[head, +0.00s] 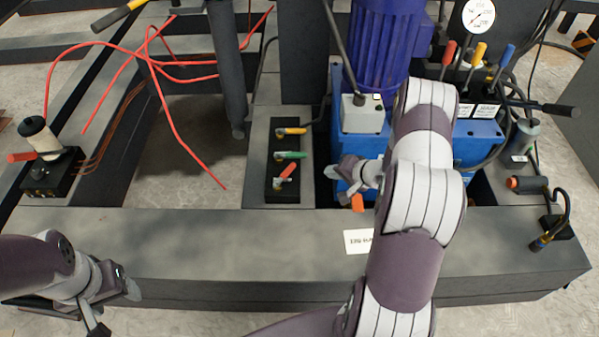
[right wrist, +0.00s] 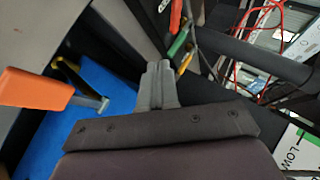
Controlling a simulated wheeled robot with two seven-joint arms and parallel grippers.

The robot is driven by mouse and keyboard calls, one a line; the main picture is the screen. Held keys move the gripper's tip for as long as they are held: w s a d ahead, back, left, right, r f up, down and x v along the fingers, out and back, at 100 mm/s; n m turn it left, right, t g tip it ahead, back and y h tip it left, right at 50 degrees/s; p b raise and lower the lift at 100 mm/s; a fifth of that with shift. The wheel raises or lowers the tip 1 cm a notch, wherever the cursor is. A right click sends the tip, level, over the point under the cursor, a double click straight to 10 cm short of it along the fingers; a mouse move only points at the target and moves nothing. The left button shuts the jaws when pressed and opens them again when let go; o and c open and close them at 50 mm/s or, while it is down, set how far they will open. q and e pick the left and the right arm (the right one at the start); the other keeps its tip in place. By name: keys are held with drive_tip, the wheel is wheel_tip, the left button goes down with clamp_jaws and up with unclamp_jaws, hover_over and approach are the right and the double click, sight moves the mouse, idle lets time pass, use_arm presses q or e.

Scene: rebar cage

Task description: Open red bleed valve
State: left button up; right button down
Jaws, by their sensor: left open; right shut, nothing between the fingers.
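A dark valve block (head: 268,190) on the frame carries yellow (head: 292,131), green (head: 290,155) and red (head: 287,171) levers. The red lever is nearest the front and tilts up to the right; the other two lie nearly level. My right gripper (head: 345,172) is shut and empty, to the right of the block and apart from the red lever. In the right wrist view its closed fingers (right wrist: 158,72) point toward the levers, with the red lever (right wrist: 175,16) at the top edge. My left gripper (head: 117,310) is open and empty at the lower left.
An orange-handled lever (head: 357,203) sits just below my right gripper and shows large in the right wrist view (right wrist: 35,88). The blue pump unit (head: 480,150) stands behind my right arm. Red hoses (head: 185,135) lie left of the block. The front beam (head: 240,240) is mostly clear.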

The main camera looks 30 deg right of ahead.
wheel_tip(320, 180, down, 3)
drive_tip(key=s+m+y, duration=0.2)
drive_tip(key=b, duration=0.5)
approach(291, 173)
drive_tip(key=shift+t, duration=0.4)
drive_tip(key=f, duration=0.4)
drive_tip(key=shift+w+a+f, duration=0.1)
drive_tip(key=shift+a+f, duration=0.05)
drive_tip(key=shift+a, duration=0.05)
drive_tip(key=w, duration=0.1)
drive_tip(key=w+a+b, duration=0.1)
drive_tip(key=w, duration=0.1)
drive_tip(key=shift+w+a+b, duration=0.15)
drive_tip(key=shift+a+b, duration=0.2)
drive_tip(key=shift+b, duration=0.05)
drive_tip(key=shift+w+a, duration=0.25)
drive_tip(key=shift+w, duration=0.15)
